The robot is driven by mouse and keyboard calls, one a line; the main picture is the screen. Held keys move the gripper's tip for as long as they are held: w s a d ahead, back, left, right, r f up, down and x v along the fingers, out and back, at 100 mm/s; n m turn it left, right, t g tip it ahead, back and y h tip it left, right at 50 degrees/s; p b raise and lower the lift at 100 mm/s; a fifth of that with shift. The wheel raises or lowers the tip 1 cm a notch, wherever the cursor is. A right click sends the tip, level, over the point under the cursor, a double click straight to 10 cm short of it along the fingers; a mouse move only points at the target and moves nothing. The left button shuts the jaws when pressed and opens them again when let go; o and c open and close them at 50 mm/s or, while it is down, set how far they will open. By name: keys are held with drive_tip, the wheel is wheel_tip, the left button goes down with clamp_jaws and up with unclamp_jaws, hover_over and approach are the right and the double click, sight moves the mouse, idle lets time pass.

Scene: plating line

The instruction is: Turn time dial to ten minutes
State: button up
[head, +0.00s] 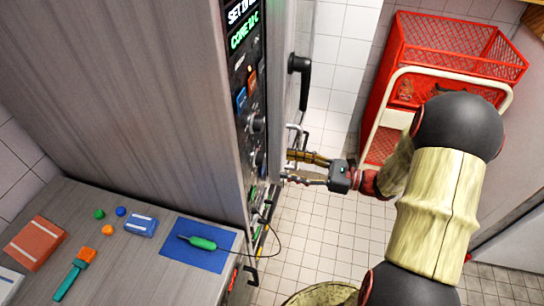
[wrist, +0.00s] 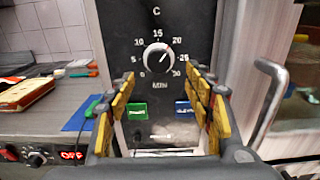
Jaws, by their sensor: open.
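The time dial (wrist: 158,58) is a round black knob on the dark oven panel, with a white scale from 0 to 30 and MIN below it. Its pale pointer mark seems to aim up and right, towards 20; it is small to read. My gripper (wrist: 162,80) is open and empty, its yellow fingers on either side below the dial, not touching it as far as I can see. In the head view my gripper (head: 289,167) is at the panel's front, fingers apart. Several knobs show edge-on there, and I cannot tell which is the time dial.
A green button (wrist: 137,110) and a blue button (wrist: 183,108) sit below the dial. A metal handle (wrist: 266,100) stands out at the right. A counter (head: 130,270) with a blue mat (head: 175,258) lies left. A red crate cart (head: 440,45) stands behind my arm.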

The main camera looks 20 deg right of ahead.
sight(264, 160)
drive_tip(key=b+x, duration=0.1)
drive_tip(key=x, duration=0.6)
drive_tip(key=shift+w+a, duration=0.2)
drive_tip(key=shift+a, duration=0.15)
drive_tip(key=c, duration=0.3)
drive_tip(key=c, duration=0.8)
drive_tip(key=shift+c, duration=0.3)
